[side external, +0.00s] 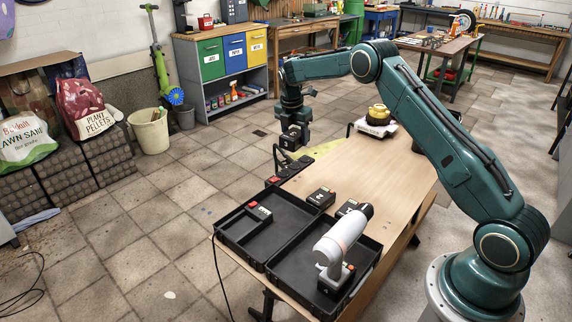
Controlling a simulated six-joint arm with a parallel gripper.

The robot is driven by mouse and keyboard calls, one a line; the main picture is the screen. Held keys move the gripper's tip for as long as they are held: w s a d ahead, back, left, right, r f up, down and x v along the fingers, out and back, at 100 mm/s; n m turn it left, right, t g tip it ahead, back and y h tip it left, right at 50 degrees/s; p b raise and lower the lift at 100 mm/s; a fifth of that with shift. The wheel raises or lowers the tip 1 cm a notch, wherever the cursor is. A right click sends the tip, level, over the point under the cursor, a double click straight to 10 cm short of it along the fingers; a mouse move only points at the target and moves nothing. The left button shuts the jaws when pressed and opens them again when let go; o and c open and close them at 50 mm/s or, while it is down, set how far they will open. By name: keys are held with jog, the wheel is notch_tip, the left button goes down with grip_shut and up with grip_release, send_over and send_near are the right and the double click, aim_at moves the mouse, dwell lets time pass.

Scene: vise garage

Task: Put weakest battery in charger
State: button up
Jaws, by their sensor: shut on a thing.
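My gripper (297,118) is at the far left end of the workbench, pointing down. It is shut on a dark battery (291,139), held above a black device (292,166) at the bench edge that looks like the charger. A gap between battery and device is hard to judge. A small black and red item (260,212) lies in the case's left half. Charge marks are too small to read.
The open black case (233,240) covers the near end of the wooden bench (372,170). A yellow object (378,114) sits on a white base at the far end. The bench's middle is clear.

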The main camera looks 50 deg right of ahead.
jog(key=a+f, duration=0.5)
jog(key=a, duration=0.8)
jog(key=a+f+m, duration=0.1)
jog(key=a+f, duration=0.4)
jog(key=a, duration=0.7)
jog(key=shift+s+a+f, duration=0.2)
jog(key=shift+s+a, duration=0.1)
jog(key=shift+a, duration=0.05)
jog(key=shift+f, duration=0.15)
jog(key=shift+f, duration=1.3)
jog(key=shift+f, duration=1.6)
